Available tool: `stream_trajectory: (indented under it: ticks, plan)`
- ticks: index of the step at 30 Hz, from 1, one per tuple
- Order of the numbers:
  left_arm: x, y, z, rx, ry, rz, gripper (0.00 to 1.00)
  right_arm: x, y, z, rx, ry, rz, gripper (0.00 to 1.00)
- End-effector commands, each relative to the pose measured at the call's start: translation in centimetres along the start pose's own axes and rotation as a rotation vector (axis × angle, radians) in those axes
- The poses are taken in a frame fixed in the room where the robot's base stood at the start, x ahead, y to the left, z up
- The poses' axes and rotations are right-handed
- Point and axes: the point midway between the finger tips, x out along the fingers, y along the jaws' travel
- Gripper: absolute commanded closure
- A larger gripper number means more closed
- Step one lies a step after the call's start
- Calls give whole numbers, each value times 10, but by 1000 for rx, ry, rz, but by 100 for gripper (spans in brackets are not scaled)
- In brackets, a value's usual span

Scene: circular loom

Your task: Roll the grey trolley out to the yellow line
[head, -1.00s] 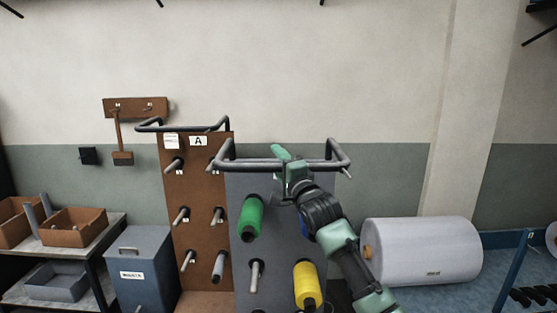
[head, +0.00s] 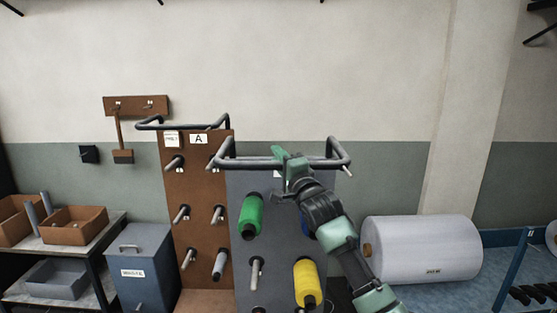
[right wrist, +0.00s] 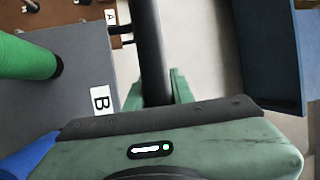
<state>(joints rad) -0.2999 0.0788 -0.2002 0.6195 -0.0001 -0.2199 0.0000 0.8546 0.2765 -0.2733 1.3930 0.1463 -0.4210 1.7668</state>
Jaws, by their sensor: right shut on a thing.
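The grey trolley (head: 240,190) is an upright grey panel with pegs and a dark tube handle (head: 250,163) across its top. A green spool (head: 251,216) and a yellow spool (head: 307,284) sit on its pegs, and a blue one is mostly hidden behind my arm. My right gripper (head: 282,162) is shut on the handle. The yellow line and the trolley's base are not in view. My left gripper is not in view.
A brown trolley (head: 190,150) marked "A" stands close on the left. Further left are a grey waste bin (head: 142,262) and a shelf with brown trays (head: 74,227). A large white roll (head: 425,250) lies at the right, near a blue rack (head: 512,270).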

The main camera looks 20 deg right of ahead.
Motion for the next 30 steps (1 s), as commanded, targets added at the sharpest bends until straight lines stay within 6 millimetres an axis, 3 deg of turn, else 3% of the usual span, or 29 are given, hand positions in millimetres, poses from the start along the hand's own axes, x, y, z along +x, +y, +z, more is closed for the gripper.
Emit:
stream_trajectory:
  ticks: [1, 24, 30]
  plan:
    - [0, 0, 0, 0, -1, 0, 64, 0, 8, 1, 0, -1, 15, 100]
    - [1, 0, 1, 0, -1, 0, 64, 0, 11, 1, 0, -1, 21, 100]
    - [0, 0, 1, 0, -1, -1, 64, 15, 13, -5, 1, -1, 20, 100]
